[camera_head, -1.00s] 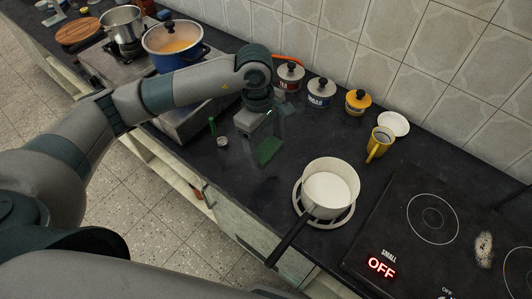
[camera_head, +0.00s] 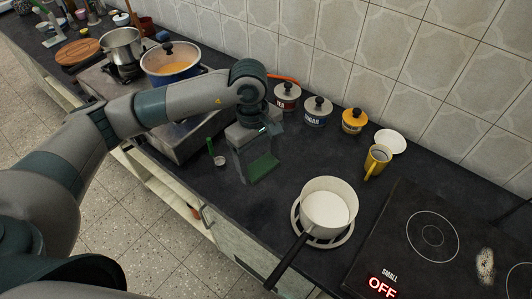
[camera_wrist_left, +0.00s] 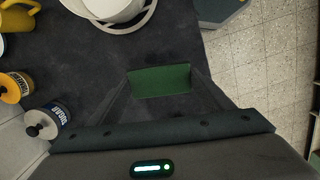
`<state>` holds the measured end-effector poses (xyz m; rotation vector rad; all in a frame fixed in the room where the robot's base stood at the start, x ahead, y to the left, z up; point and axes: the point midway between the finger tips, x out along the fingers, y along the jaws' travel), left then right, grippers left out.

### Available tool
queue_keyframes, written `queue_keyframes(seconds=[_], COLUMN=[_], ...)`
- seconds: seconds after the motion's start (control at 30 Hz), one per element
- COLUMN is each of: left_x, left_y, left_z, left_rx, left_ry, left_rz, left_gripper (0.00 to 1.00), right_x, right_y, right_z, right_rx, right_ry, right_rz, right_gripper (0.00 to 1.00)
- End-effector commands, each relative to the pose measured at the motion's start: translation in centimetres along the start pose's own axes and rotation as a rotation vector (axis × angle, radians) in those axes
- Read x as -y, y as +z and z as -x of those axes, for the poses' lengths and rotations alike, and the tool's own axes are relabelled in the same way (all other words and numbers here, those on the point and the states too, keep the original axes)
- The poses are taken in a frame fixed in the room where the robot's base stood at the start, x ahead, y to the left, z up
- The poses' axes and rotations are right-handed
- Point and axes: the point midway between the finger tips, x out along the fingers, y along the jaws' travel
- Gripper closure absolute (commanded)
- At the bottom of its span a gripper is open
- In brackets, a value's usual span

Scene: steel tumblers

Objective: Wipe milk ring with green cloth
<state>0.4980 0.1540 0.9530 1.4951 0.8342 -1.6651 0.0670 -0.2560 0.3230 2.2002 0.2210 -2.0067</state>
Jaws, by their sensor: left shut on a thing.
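A small green cloth (camera_head: 263,168) is between the fingers of my left gripper (camera_head: 258,162), over the dark countertop. My left gripper is shut on it. The cloth also shows in the left wrist view (camera_wrist_left: 160,80), spanning the gap between the fingertips (camera_wrist_left: 160,92). I cannot tell whether the cloth touches the counter. A blotchy whitish mark (camera_head: 485,266) lies on the black cooktop at the right; I cannot tell whether it is the milk ring. A white saucepan (camera_head: 327,187) stands on a pale round trivet (camera_head: 345,236), right of the gripper. My right gripper is not in view.
A small cup with a green stick (camera_head: 219,160) stands just left of the cloth. A yellow mug (camera_head: 376,162), a white saucer (camera_head: 391,141) and lidded jars (camera_head: 316,112) stand towards the wall. Counter between cloth and saucepan is clear.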

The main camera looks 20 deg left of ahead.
Motion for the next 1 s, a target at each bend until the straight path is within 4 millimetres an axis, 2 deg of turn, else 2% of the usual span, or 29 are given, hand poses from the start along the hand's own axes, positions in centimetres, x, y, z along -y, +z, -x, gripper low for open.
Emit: queue_keyframes(seconds=[0.5,0.7,1.0], left_x=[4.9,5.9,6.0], left_y=[-1.2,-1.4,-1.3], left_z=[6.2,7.0,7.1], left_rx=[-0.003,0.010,0.013], left_ry=[-0.101,-0.123,-0.126], left_rz=[-0.852,-1.001,-1.020], left_gripper=[0.44,0.44,0.44], right_x=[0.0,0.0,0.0], right_y=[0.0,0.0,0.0], right_z=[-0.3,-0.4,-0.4], right_rx=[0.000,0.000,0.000], right_ry=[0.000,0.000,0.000], right_rz=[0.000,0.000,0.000], right_gripper=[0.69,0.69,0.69])
